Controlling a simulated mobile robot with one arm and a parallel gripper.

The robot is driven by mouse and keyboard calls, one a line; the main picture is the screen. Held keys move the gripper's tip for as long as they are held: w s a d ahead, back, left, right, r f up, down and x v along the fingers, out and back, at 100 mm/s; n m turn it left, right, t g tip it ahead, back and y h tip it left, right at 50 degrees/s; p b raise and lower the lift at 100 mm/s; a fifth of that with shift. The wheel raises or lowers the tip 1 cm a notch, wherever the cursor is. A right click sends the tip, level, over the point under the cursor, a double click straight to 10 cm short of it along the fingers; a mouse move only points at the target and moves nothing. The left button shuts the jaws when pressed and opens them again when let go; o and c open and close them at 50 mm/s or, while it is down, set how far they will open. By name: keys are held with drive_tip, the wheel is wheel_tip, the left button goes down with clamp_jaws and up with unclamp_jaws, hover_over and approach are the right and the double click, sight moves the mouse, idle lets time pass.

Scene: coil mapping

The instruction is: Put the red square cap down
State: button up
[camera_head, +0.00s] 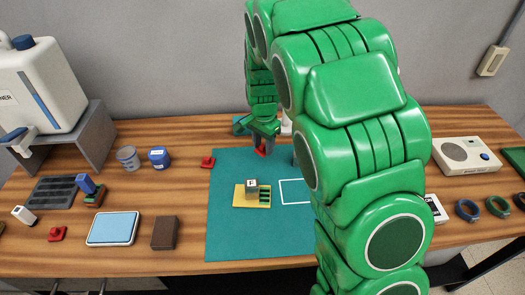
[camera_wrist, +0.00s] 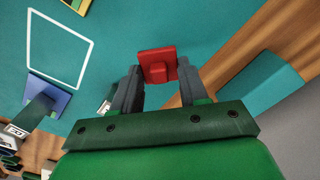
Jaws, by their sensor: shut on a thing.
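The red square cap (camera_wrist: 158,63) is held between the two dark fingers of my gripper (camera_wrist: 159,70) in the wrist view. Its flat square plate sticks out past the fingertips, over the teal mat. In the head view, my gripper (camera_head: 262,140) is at the back part of the teal mat (camera_head: 225,225), and only a small part of the red cap (camera_head: 260,151) shows below it. I cannot tell whether the cap touches the mat. My green arm hides the right part of the mat.
Another red piece (camera_head: 207,162) lies at the mat's left edge. A teal block (camera_wrist: 255,85) is right of my gripper in the wrist view. The front left mat is clear.

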sight(263, 151)
drive_tip(key=shift+w+a+f, duration=0.1)
drive_tip(key=shift+w+f, duration=0.55)
drive_tip(key=shift+f, duration=1.6)
drive_tip(key=shift+f, duration=0.1)
drive_tip(key=o, duration=1)
wheel_tip(263, 151, up, 12)
drive_tip(key=shift+r, duration=0.15)
